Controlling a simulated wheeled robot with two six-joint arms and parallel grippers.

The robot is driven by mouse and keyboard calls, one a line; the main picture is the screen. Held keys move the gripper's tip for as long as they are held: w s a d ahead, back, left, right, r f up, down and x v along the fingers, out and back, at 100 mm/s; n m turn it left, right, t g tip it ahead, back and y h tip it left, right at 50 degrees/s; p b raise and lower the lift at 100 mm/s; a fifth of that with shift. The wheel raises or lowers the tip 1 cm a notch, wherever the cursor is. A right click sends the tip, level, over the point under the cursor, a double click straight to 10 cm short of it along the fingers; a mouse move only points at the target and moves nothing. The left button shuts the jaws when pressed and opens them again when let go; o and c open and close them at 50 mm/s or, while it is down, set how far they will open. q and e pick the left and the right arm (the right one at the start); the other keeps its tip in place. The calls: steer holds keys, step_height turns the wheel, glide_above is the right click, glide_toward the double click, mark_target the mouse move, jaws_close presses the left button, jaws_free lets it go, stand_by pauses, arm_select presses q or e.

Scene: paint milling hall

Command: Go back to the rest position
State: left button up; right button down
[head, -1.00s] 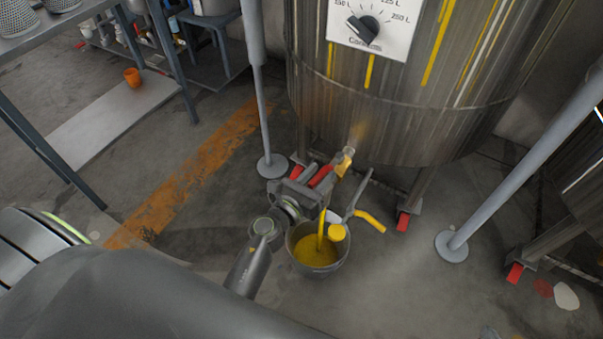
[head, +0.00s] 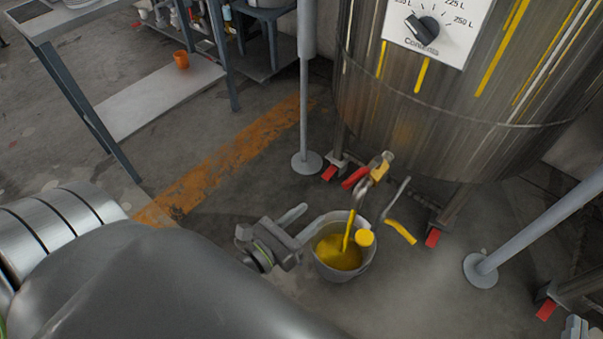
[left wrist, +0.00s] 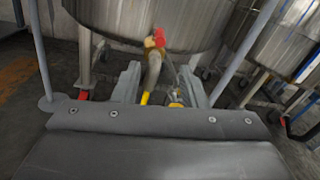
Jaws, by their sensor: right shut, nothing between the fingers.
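My left gripper (head: 292,234) hangs in the head view just left of the bucket, below and left of the tank's valve. Its two fingers stand apart with nothing between them in the left wrist view (left wrist: 162,88). The valve has a red handle (head: 355,178) and a brass-yellow body (head: 380,166) low on the steel tank (head: 430,115). Yellow paint runs in a stream into the grey bucket (head: 366,262), which holds yellow paint (head: 337,254). A small part of my right gripper (head: 575,328) shows at the bottom right edge, shut and empty.
A grey post (head: 305,110) stands left of the tank and another post (head: 535,228) stands right. A shelf table (head: 75,20) with an orange cup (head: 181,60) is at upper left. Floor between is clear.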

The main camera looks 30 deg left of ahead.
arm_select(q)
steer(key=shift+s+a, duration=0.1)
steer(key=shift+s, duration=0.35)
arm_select(e)
steer(key=shift+w+r+t, duration=0.1)
steer(key=shift+r+t, duration=0.3)
steer(key=shift+r, duration=0.35)
